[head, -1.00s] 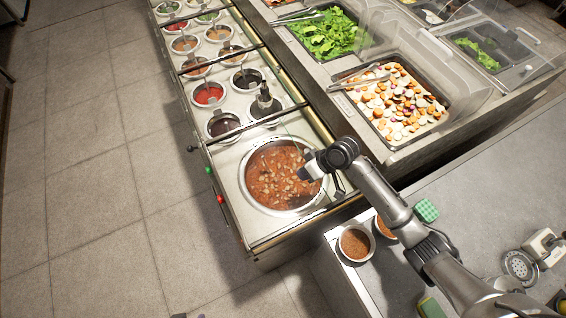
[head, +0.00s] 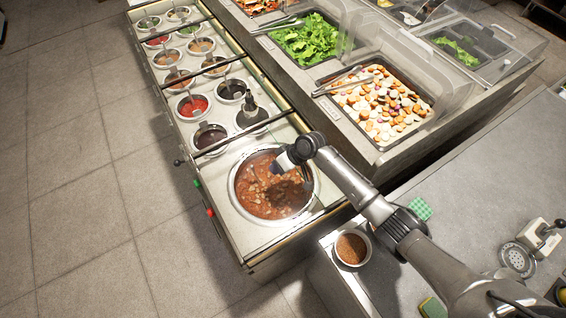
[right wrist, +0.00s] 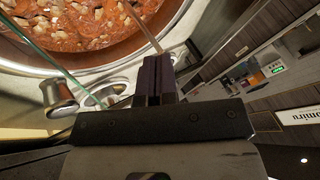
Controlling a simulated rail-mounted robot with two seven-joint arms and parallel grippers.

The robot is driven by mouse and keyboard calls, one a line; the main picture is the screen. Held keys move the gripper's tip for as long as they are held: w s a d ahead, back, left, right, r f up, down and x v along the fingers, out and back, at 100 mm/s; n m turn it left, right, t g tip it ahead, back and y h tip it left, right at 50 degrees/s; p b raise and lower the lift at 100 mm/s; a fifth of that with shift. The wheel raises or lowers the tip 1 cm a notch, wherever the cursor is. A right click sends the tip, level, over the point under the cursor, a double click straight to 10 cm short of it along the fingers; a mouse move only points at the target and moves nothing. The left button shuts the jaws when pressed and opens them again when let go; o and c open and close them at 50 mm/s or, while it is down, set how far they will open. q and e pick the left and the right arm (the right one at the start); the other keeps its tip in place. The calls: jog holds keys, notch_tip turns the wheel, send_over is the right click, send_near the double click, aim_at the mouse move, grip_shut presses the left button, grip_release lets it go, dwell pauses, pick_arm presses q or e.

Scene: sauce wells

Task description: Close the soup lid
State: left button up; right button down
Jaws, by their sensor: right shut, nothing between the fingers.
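The soup pot (head: 233,190), a round steel-rimmed well of red-brown chunky soup, sits at the near end of the sauce counter. A dark bar with a black end knob (head: 178,162) crosses just behind it. My right gripper (head: 279,164) is over the far right part of the soup, pointing left. In the right wrist view its dark fingers (right wrist: 154,76) are shut and empty. A greenish glass edge (right wrist: 62,68) shows left of them; contact is unclear. My left gripper is out of view.
Several sauce wells, including a red one (head: 193,106), lie behind the bar, some with ladles. A salad counter with clear covers (head: 420,60) stands to the right. A bowl of brown food (head: 352,249) sits on the near grey counter. The floor at left is clear.

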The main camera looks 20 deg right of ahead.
jog(key=shift+w+a+f, duration=0.1)
jog(key=shift+a+f, duration=0.15)
jog(key=shift+f, duration=0.15)
dwell(0.8)
jog(key=shift+r, duration=0.15)
dwell(0.6)
